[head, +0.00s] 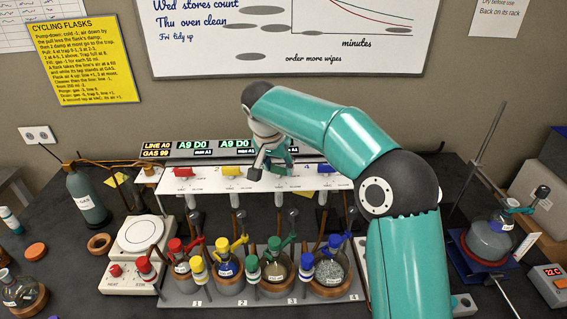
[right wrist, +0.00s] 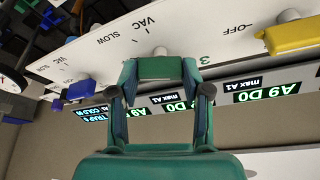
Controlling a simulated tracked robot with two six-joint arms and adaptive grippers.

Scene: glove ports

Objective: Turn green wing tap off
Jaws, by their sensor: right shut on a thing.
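My right gripper (head: 272,168) is over the white tap panel (head: 205,184), at the third station. In the right wrist view the right gripper (right wrist: 159,85) has its two fingers on either side of the green wing tap (right wrist: 160,68) and is shut on it. The tap's wing lies across the picture, in front of a pale round stem. The words VAC and SLOW and a 3 are printed near it. In the head view my gripper and arm hide most of the green tap. My left gripper is not in view.
A red tap (head: 183,172) and a yellow tap (head: 231,171) sit left of my gripper; a blue tap (right wrist: 80,90) shows in the wrist view. Several flasks with coloured fittings stand below on a rack (head: 222,299). A display bar (head: 205,152) runs behind the panel.

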